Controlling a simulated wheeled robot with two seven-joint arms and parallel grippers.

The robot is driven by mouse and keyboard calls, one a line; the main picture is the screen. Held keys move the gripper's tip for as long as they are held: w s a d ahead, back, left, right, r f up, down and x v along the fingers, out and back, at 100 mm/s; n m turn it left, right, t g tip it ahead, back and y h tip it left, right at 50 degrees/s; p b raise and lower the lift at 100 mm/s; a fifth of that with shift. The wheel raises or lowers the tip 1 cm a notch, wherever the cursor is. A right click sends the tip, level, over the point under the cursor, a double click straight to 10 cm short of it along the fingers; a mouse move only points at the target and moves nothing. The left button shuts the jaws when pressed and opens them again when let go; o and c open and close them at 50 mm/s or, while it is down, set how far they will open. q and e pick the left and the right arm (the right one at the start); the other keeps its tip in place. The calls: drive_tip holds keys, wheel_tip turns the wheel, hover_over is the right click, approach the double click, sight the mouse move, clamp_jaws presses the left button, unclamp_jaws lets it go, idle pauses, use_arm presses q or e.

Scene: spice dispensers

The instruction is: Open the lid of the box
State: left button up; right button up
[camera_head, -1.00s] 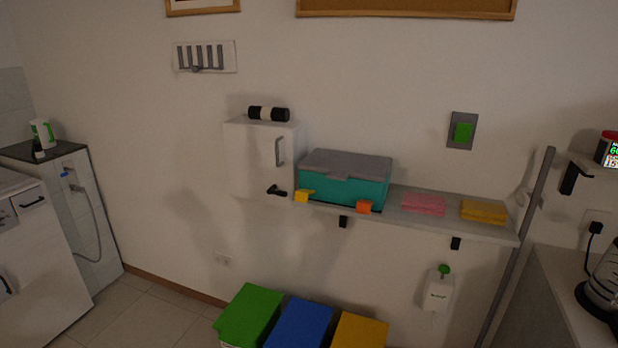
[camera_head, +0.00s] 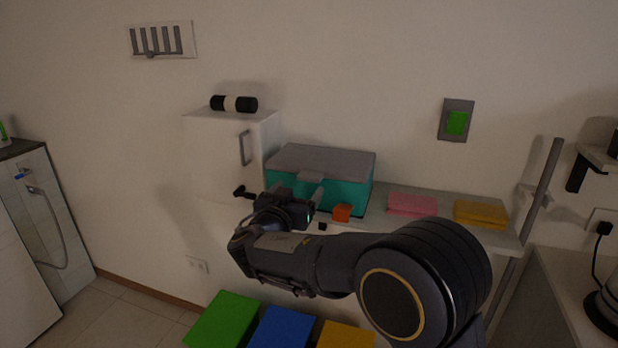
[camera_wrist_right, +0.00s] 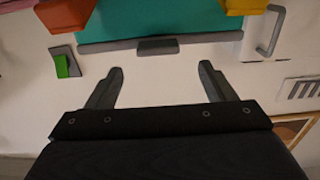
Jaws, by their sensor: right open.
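The teal box (camera_head: 345,195) stands on the wall shelf with its grey lid (camera_head: 325,160) closed. The lid has a small front tab (camera_head: 311,176). In the right wrist view, which shows the scene upside down, the teal front (camera_wrist_right: 150,18), the lid edge (camera_wrist_right: 205,39) and the tab (camera_wrist_right: 158,46) are seen. My right gripper (camera_head: 295,192) is in front of the box, below the tab. It is open and empty; in the wrist view its fingers (camera_wrist_right: 161,72) point toward the lid edge, either side of the tab and apart from it. My left gripper is not in view.
An orange block (camera_head: 342,212) stands at the box's front right; a yellow block (camera_wrist_right: 245,6) shows in the wrist view. A white cabinet (camera_head: 218,155) with a handle adjoins the box's left. Pink (camera_head: 412,205) and yellow cloths (camera_head: 480,214) lie right on the shelf (camera_head: 440,228). Bins (camera_head: 283,328) stand below.

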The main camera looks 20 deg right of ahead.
sight(308, 179)
drive_tip(key=p+x, duration=0.1)
drive_tip(key=x, duration=0.4)
drive_tip(key=shift+w+d+p, duration=0.1)
drive_tip(key=shift+d+p, duration=0.1)
drive_tip(key=shift+p, duration=0.2)
drive_tip(key=shift+w+d, duration=0.3)
drive_tip(key=shift+w, duration=0.2)
